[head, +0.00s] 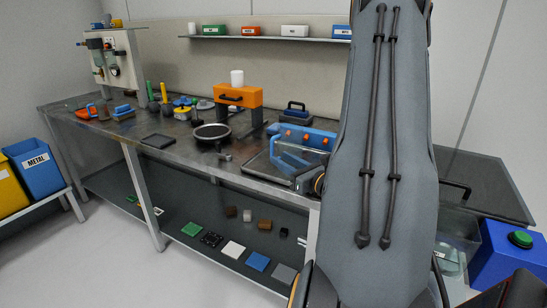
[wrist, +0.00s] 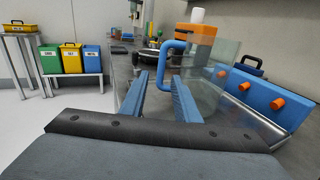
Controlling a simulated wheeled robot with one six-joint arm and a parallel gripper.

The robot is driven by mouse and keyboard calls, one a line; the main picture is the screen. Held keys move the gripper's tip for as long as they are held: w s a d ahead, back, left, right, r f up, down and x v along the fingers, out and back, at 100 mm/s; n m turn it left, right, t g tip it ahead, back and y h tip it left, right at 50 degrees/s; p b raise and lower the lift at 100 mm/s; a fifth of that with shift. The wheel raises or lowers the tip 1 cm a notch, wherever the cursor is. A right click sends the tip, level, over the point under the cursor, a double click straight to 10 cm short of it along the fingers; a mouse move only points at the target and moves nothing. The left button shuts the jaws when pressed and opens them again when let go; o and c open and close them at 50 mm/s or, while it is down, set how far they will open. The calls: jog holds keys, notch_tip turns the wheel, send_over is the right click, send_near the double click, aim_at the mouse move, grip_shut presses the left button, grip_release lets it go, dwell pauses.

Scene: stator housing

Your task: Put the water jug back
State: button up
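The water jug (wrist: 208,68) is a clear, see-through vessel with a blue handle (wrist: 168,58), standing at the bench's right part. In the head view the jug (head: 291,150) stands in front of a blue block with orange knobs. My gripper (wrist: 161,80) is open, its two blue fingers pointing along the bench. The jug's handle shows between and just beyond the fingertips; I cannot tell whether they touch it. In the head view my arm hides most of the gripper.
The blue block with orange knobs (wrist: 265,97) stands close to the jug's right side. An orange box (head: 238,95) with a white cup (head: 237,77) on top and a round black-rimmed pan (head: 212,132) are farther left. A wall shelf (head: 265,38) holds labelled bins.

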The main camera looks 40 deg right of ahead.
jog(key=shift+s, duration=1)
jog(key=shift+a, duration=0.3)
jog(key=a+n+g+y, duration=0.7)
jog(key=a+n+y, duration=0.3)
jog(key=a, duration=1.1)
jog(key=s+a+f+n+g+y, duration=0.1)
jog(key=s+a+f+n+g, duration=0.1)
jog(key=s+a+n+g, duration=0.65)
jog(key=shift+s+a+f+n+g+h, duration=0.35)
jog(key=shift+s+n+h, duration=0.45)
jog(key=shift+n+h, duration=1.6)
jog(key=shift+s+a+f+n+g+h, duration=0.15)
jog(key=shift+s+n+g+h, duration=0.6)
jog(key=shift+n, duration=2.75)
jog(key=shift+s+a+f+n+g+h, duration=0.2)
jog(key=shift+s+n+h, duration=0.65)
jog(key=shift+n+h, duration=1.8)
jog(key=shift+r+n+y, duration=0.1)
jog(key=shift+n+y, duration=0.2)
